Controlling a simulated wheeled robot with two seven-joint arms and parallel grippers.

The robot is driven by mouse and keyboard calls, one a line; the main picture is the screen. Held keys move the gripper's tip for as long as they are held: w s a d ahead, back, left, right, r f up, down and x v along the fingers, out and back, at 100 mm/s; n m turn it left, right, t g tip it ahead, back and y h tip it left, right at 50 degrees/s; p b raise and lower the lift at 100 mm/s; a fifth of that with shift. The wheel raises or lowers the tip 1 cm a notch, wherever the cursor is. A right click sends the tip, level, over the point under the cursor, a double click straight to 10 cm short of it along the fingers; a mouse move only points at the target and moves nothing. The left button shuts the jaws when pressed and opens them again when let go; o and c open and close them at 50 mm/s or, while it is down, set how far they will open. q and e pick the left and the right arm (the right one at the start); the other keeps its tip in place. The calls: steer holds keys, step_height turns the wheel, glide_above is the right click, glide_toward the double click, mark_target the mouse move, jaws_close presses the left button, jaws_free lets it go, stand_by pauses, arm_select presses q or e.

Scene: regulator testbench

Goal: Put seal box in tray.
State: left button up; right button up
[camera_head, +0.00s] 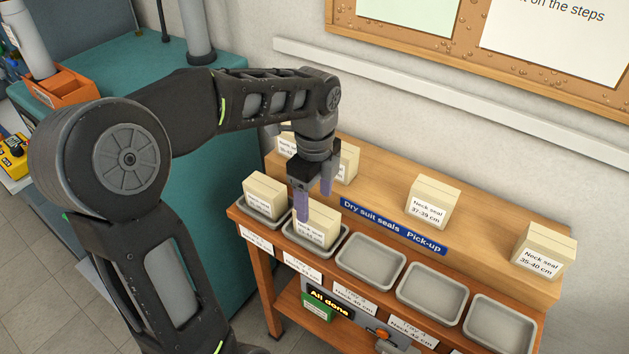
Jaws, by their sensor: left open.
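Cream neck seal boxes stand in trays and on the raised wooden shelf. One seal box (318,228) sits in the second grey tray from the left; its label is partly blurred. My left gripper (314,203) is open and points down just above and behind this box. One finger overlaps the box's top in the picture; I cannot tell whether it touches. Another seal box (264,193) sits in the leftmost tray. Three trays to the right are empty: the third tray (370,262), the fourth tray (430,293) and the rightmost tray (499,323). My right gripper is out of view.
On the shelf stand a 37-39 cm box (430,205), a 35-40 cm box (543,252) and two boxes partly hidden by my left arm. A blue pick-up sign (394,227) marks the shelf front. An "All done" panel (331,302) is below the trays.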

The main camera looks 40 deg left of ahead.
arm_select(q)
step_height(320, 180, up, 5)
steer(key=shift+r, duration=0.1)
